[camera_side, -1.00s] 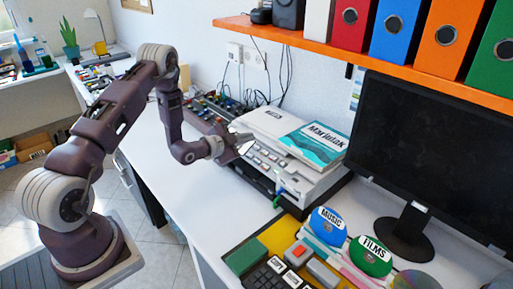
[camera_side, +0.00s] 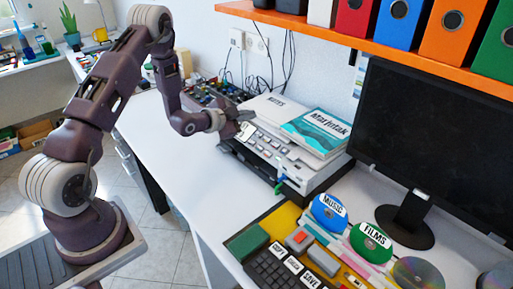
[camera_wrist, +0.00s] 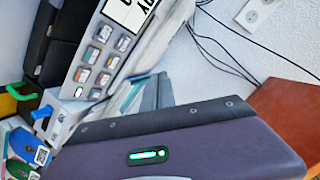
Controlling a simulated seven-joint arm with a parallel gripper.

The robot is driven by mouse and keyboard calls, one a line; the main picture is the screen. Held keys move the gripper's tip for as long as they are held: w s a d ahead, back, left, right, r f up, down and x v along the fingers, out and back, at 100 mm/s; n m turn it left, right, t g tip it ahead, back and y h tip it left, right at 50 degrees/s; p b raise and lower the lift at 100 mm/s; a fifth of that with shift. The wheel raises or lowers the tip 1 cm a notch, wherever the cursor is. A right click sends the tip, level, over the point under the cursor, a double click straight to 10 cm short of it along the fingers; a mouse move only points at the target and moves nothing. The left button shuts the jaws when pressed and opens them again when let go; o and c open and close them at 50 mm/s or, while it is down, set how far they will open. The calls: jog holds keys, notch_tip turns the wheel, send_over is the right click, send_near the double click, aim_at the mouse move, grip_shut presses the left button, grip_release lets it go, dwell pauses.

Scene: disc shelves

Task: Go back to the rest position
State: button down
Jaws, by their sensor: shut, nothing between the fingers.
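My gripper (camera_side: 246,130) is shut and empty. In the side view it hangs at the front left edge of the grey-white machine (camera_side: 300,178), close to its row of buttons; I cannot tell whether it touches. In the wrist view my purple wrist housing fills the lower right, and the fingertips are hard to make out. A blue round piece labelled MUSIC (camera_side: 329,212) and a green one labelled FILMS (camera_side: 371,243) stand on the desk at the lower middle. A shiny disc (camera_side: 418,274) lies to their right, partly cut off.
A dark monitor (camera_side: 440,140) stands at the right under an orange shelf (camera_side: 400,57) of binders. A book (camera_side: 318,132) lies on the machine. A keyboard (camera_side: 275,272) is in front. Cables (camera_side: 285,65) hang behind. The white desk (camera_side: 185,165) left of the machine is clear.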

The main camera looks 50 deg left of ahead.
jog(key=s+d+r+n+g, duration=0.1)
jog(key=s+d+r, duration=0.2)
jog(key=r, duration=0.3)
jog(key=s+d+r+n+g+y, duration=0.1)
jog(key=s+d+r+n+g, duration=0.15)
jog(key=r, duration=0.35)
jog(key=s+d+r+n+g, duration=0.1)
jog(key=s+d+r, duration=0.3)
jog(key=r, duration=0.2)
jog(key=s+d+n+g, duration=0.1)
jog(key=s+d, duration=0.2)
jog(key=s, duration=0.6)
jog(key=s+d+r+n+g+h, duration=0.1)
jog(key=s+d, duration=0.3)
jog(key=s, duration=0.4)
jog(key=s+d+n+g+h, duration=0.1)
jog(key=s+d+g, duration=0.1)
jog(key=s, duration=0.7)
jog(key=shift+s+d+r, duration=0.3)
jog(key=shift+d+r, duration=0.05)
jog(key=shift+d, duration=0.4)
